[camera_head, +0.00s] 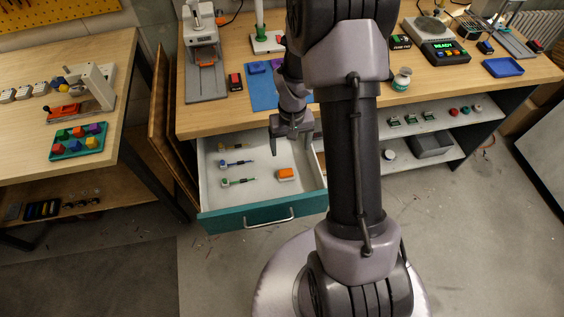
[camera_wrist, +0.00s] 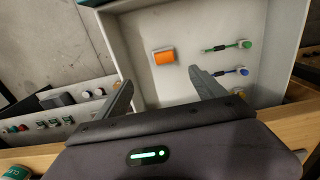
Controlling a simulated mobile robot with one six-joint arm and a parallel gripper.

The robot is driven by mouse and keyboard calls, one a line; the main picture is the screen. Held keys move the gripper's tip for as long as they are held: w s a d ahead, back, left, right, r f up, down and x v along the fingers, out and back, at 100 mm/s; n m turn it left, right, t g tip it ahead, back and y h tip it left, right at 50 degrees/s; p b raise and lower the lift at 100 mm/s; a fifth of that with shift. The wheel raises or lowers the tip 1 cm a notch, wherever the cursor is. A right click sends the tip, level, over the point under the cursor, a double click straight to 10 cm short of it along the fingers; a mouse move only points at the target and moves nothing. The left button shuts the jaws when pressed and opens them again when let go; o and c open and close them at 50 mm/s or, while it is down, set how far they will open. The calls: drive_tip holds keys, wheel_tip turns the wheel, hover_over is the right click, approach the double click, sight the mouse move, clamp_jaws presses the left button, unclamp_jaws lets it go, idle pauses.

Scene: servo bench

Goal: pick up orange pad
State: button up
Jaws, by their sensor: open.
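The orange pad (camera_head: 286,174) is a small orange block with a pale edge, lying on the floor of the open drawer (camera_head: 215,190), towards its right side. It also shows in the wrist view (camera_wrist: 163,56), ahead of the fingertips. My gripper (camera_head: 289,146) is over the back right part of the drawer, behind the pad in the head view. In the wrist view my gripper (camera_wrist: 158,77) has its two fingers spread wide with nothing between them. The pad is apart from both fingers.
A green-handled tool (camera_head: 238,182) and a blue-handled tool (camera_head: 235,164) lie left of the pad in the drawer. The drawer walls surround them, with a teal front (camera_head: 262,213). The wooden bench top (camera_head: 225,109) overhangs the drawer's back. Bare drawer floor surrounds the pad.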

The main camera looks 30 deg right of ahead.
drive_tip(key=b, duration=0.3)
hover_over(286, 172)
drive_tip(key=f, duration=1)
drive_tip(key=shift+s+d+f, duration=0.2)
drive_tip(key=shift+f, duration=0.15)
drive_tip(key=f+b, duration=0.1)
drive_tip(key=f, duration=0.1)
drive_tip(key=f+b, duration=0.1)
drive_tip(key=f, duration=0.2)
drive_tip(key=shift+w+a+f+b, duration=0.2)
drive_tip(key=shift+f+b, duration=0.05)
drive_tip(key=shift+b, duration=0.15)
drive_tip(key=shift+r, duration=0.15)
drive_tip(key=shift+c, duration=0.9)
drive_tip(key=c, duration=1.3)
drive_tip(key=shift+o, duration=0.2)
wheel_tip(286, 172, up, 10)
drive_tip(key=p, duration=0.4)
